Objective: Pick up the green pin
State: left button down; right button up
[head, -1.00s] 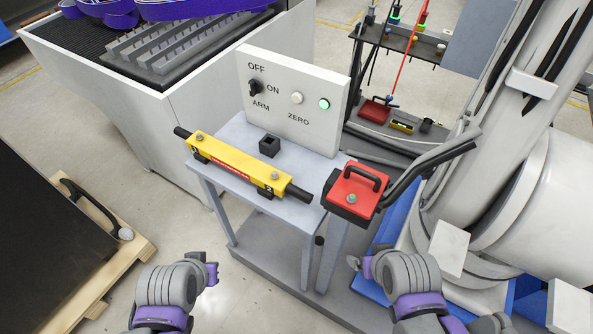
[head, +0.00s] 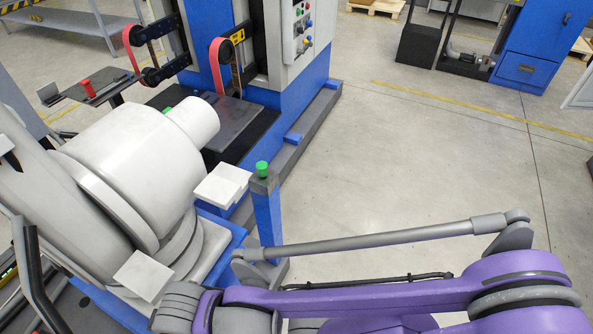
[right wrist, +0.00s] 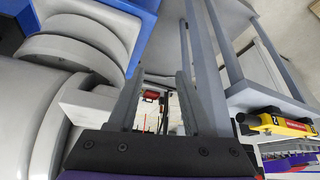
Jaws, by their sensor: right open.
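In the head view a green knob-like piece (head: 262,168) sits on top of a blue post; I cannot tell whether it is the green pin. No other clear green pin shows. My right arm crosses the bottom right of the head view, and its gripper cannot be made out there. In the right wrist view my right gripper (right wrist: 155,88) is open, with nothing between its fingers. A small red object (right wrist: 150,96) shows in the distance beyond the fingers. My left gripper is in neither view.
A large white-grey machine (head: 130,175) fills the left of the head view. A blue machine with red belts (head: 217,65) stands behind it. The floor (head: 400,160) at right is open. In the right wrist view a yellow bar (right wrist: 285,124) lies beside a grey table at right.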

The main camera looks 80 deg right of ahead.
aim_at(262, 166)
jog(key=z, duration=2.6)
jog(key=u, duration=0.45)
jog(key=l+u, duration=0.15)
jog(key=u, duration=0.3)
jog(key=i+l+u, duration=0.1)
jog(key=u, duration=0.35)
jog(key=l+u, duration=0.1)
jog(key=u, duration=0.35)
jog(key=l+u, duration=0.45)
jog(key=k+l+u, duration=0.15)
jog(key=l+u, duration=0.35)
jog(key=k+l+u, duration=0.1)
jog(key=l, duration=0.2)
jog(key=k+l+u, duration=0.1)
jog(key=l, duration=0.25)
jog(key=k+l, duration=0.4)
jog(key=l, duration=0.15)
jog(key=k+l+u, duration=0.1)
jog(key=l, duration=0.2)
jog(key=k, duration=0.05)
